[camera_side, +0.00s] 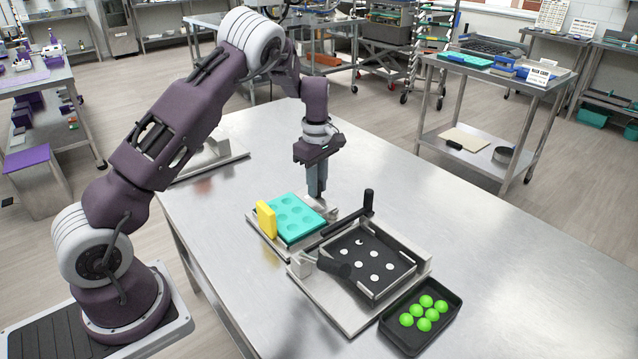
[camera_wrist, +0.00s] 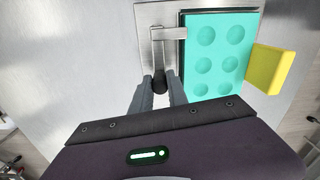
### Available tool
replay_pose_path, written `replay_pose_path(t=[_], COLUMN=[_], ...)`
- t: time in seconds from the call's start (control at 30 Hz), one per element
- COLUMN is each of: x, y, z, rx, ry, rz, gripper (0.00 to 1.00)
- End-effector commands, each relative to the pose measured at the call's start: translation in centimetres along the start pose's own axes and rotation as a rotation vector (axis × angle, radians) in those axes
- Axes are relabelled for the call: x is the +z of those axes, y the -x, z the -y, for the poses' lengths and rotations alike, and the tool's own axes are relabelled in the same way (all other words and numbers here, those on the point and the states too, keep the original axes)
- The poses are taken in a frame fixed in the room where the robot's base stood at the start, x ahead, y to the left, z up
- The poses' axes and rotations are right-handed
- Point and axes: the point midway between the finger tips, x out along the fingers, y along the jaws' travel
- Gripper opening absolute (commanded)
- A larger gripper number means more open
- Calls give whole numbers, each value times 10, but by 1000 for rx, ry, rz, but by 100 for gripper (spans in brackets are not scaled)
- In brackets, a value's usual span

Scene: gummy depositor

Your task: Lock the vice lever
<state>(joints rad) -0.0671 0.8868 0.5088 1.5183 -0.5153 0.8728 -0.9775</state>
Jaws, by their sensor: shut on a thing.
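The vice lever (camera_wrist: 160,56) is a grey metal arm ending in a dark round knob (camera_wrist: 159,86), beside the teal mould in the wrist view. My gripper (camera_wrist: 160,88) has its two grey fingers on either side of that knob and is shut on it. In the side view my gripper (camera_side: 317,193) points straight down at the back edge of the vice, and its fingers mostly hide the lever. The teal mould (camera_side: 298,217) with round cavities sits flat on the metal vice plate (camera_wrist: 150,15). A yellow block (camera_side: 266,220) stands upright at the mould's left edge.
In front of the vice stands the depositor (camera_side: 372,260), a black plate with white spots, with an upright black handle (camera_side: 368,202) close to my gripper's right. A black tray (camera_side: 403,341) holds several green balls (camera_side: 426,301). The steel table (camera_side: 480,240) is clear on the right.

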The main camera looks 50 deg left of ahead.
Motion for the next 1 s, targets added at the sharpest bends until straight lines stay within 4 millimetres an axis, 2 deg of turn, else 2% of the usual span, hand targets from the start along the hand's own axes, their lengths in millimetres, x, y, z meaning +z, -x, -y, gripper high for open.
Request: replay_pose_path(t=[0.47,0.5,0.57,0.6,0.87,1.0], x=[0,0,0,0,0,0], y=[1,1,1,1,1,21], z=[1,1,1,1,0,-1], rx=[1,1,1,1,1,6], ry=[12,12,12,12,11,10], rz=[1,0,0,0,0,0], gripper=[0,27,39,42,42,42])
